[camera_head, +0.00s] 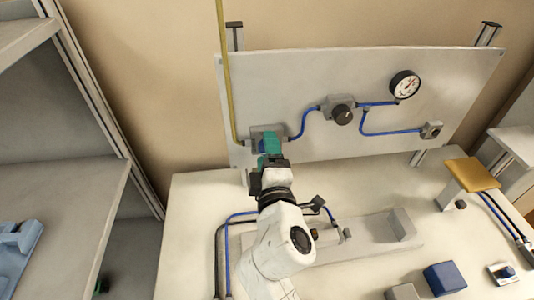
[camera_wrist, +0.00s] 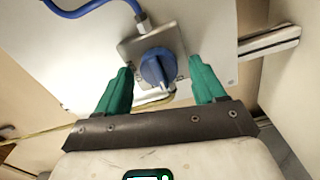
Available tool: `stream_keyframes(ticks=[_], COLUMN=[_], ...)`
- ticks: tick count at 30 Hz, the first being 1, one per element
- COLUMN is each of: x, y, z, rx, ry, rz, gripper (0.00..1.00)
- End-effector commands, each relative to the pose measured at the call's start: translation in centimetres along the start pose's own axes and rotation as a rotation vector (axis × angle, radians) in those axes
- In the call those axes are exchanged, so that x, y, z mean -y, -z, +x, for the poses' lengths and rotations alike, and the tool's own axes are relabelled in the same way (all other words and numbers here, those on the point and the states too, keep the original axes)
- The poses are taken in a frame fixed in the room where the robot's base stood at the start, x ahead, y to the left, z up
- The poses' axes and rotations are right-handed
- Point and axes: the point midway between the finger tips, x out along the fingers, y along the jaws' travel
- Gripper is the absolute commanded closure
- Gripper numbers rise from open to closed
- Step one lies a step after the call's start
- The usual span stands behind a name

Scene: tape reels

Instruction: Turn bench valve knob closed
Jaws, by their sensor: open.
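The blue valve knob (camera_wrist: 158,70) sits on a grey square plate (camera_wrist: 133,48) on the upright panel, seen in the wrist view. In the head view, the valve's grey mount (camera_head: 268,131) shows at the panel's lower left, and my arm hides most of the knob. My gripper (camera_wrist: 160,80) is open. Its green fingers stand to the left and right of the knob, with visible gaps on both sides in the wrist view. In the head view the gripper (camera_head: 270,145) is right in front of the valve. I cannot tell how far the fingertips reach along the knob.
The panel carries a regulator with a black knob (camera_head: 342,115), a round gauge (camera_head: 405,84) and a small fitting (camera_head: 431,130), joined by blue hoses. A yellow pipe (camera_head: 228,70) runs down to the valve. A blue box (camera_head: 444,278) and a yellow-topped stand (camera_head: 470,175) are on the bench.

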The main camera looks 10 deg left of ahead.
Motion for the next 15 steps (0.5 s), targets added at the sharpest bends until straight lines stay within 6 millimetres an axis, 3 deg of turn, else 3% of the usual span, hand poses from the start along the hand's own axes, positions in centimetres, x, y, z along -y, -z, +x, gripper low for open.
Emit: stream_keyframes(ticks=[5,15], x=[0.2,0.3], y=[0.0,0.0], z=[-1.9,-8.2], rx=[-0.001,-0.002], ry=[0.001,0.002], rz=[0.001,0.001], gripper=[0.31,0.31])
